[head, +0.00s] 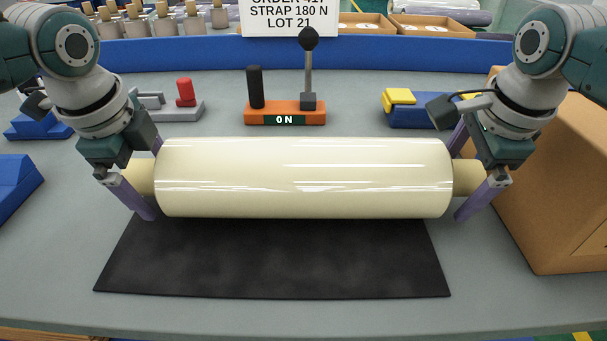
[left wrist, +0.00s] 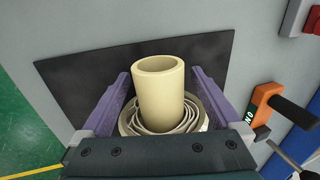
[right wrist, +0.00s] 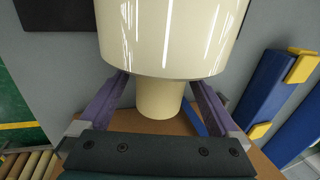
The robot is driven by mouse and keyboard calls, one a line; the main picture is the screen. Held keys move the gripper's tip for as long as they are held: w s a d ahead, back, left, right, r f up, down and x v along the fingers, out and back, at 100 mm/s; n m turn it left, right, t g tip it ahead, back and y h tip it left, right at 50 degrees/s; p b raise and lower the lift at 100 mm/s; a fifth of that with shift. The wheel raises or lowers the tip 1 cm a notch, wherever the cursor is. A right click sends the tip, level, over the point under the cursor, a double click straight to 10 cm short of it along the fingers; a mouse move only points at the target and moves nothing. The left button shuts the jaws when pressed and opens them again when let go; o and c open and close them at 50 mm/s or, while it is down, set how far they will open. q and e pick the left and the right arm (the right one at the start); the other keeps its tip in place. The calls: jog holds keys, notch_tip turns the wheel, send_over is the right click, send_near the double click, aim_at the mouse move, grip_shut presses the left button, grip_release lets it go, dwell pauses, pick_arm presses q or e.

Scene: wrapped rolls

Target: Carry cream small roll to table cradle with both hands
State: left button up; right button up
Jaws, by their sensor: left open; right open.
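The cream roll (head: 300,178) lies level across the middle of the head view, a core stub showing at each end. It covers the far part of a black mat (head: 270,260); I cannot tell if it touches it. My left gripper (head: 142,196) is open, its purple fingers either side of the left core stub (left wrist: 160,95), with gaps visible. My right gripper (head: 472,198) is open around the right core stub (right wrist: 160,98), fingers apart from it. Blue blocks (head: 15,185) stand at the left edge, partly cut off; I cannot tell if they form the cradle.
An orange base (head: 285,114) with a lever stands behind the roll. A grey fixture with a red knob (head: 185,92) is back left; a blue and yellow device (head: 415,108) is back right. A cardboard box (head: 560,180) stands close beside my right gripper. The front table is clear.

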pick_arm(q)
jog(key=shift+c, duration=0.2)
pick_arm(e)
jog(key=shift+c, duration=0.2)
pick_arm(q)
grip_shut()
pick_arm(e)
grip_shut()
jog(key=shift+r, duration=0.1)
